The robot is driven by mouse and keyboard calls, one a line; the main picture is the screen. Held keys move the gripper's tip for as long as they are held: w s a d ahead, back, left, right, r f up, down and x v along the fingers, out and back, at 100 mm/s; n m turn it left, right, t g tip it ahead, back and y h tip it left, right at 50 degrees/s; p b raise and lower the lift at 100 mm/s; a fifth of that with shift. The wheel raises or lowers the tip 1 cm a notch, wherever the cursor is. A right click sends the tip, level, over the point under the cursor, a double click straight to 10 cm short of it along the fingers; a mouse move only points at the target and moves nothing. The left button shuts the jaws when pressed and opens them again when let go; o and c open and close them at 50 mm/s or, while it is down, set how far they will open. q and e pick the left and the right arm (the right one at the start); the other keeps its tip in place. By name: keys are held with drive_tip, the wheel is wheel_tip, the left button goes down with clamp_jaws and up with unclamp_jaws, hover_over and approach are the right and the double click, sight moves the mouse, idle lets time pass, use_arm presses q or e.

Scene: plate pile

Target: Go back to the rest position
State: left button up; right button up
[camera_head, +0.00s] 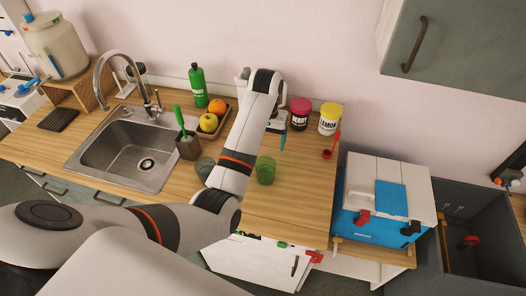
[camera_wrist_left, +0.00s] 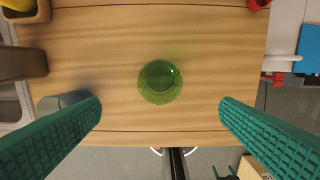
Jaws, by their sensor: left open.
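My left gripper (camera_head: 282,142) is above the wooden counter (camera_head: 300,200), in front of the wall; only one teal fingertip shows clearly in the head view. In the left wrist view the two teal fingers of my left gripper (camera_wrist_left: 160,103) are wide apart with nothing between them. A green glass bowl or cup (camera_head: 265,171) stands on the counter below and apart from the fingers; it also shows in the left wrist view (camera_wrist_left: 160,81). My right gripper is not in view.
A sink (camera_head: 130,153) with a tap lies left. A brown holder (camera_head: 188,149), a fruit tray (camera_head: 222,124) and a green bottle (camera_head: 198,86) stand near my arm. Berry (camera_head: 299,114) and lemon (camera_head: 328,119) jars stand behind. A blue-white cooler (camera_head: 380,235) is right.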

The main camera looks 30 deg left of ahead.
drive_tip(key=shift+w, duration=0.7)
